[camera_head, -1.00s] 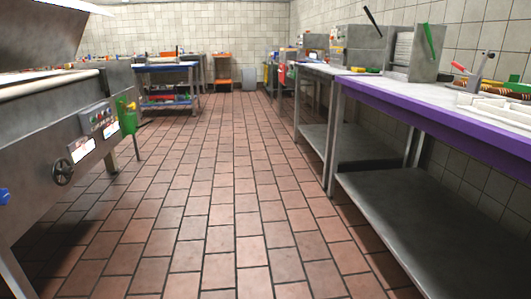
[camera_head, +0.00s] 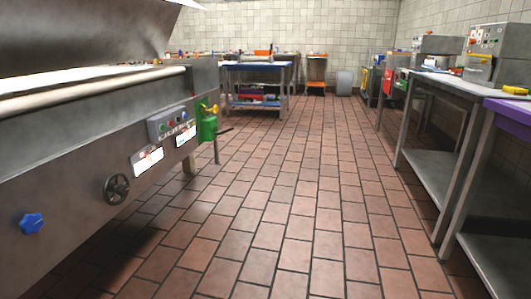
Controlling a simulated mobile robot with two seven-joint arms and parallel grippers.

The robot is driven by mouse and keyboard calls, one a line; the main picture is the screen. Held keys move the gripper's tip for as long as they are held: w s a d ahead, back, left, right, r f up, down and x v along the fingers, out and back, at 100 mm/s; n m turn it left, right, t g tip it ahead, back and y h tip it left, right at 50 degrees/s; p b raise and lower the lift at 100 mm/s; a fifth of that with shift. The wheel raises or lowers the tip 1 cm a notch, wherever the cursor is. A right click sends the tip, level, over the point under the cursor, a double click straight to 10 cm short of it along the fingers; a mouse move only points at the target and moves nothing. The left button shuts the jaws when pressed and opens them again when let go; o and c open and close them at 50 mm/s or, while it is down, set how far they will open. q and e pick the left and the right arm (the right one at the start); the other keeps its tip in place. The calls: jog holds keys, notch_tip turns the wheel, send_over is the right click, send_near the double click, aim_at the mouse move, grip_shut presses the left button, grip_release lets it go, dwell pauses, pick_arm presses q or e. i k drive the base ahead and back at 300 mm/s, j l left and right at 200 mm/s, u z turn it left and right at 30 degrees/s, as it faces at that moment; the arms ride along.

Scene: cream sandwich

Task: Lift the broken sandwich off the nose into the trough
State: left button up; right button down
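I cannot make out a broken sandwich, a nose or a trough in the head view. A large steel machine (camera_head: 85,165) fills the left side, with a raised lid, a pale rounded front rail, a black handwheel and a blue knob. What lies inside it is mostly hidden by the rail and the viewing angle. Neither of my grippers is in view.
The tiled floor (camera_head: 290,215) ahead is clear. A steel table (camera_head: 440,172) and a purple-edged table (camera_head: 512,112) line the right side. A blue-topped cart (camera_head: 257,66) stands further back. A green container (camera_head: 207,124) is by the machine's end.

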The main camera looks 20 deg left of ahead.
aim_at(22, 93)
jog(key=i+u, duration=0.2)
jog(key=i, duration=0.5)
jog(key=i+l+u, duration=0.2)
jog(key=i, duration=0.45)
jog(key=i+l+u, duration=0.15)
jog(key=i+u, duration=0.3)
jog(key=i+l+u, duration=0.25)
jog(key=u, duration=0.15)
jog(key=i+l+u, duration=0.3)
jog(key=u, duration=0.15)
jog(key=i+l+u, duration=0.25)
jog(key=l+u, duration=0.2)
jog(key=i+l+u, duration=0.25)
jog(key=l, duration=0.2)
jog(key=l+u, duration=0.2)
jog(key=l, duration=0.25)
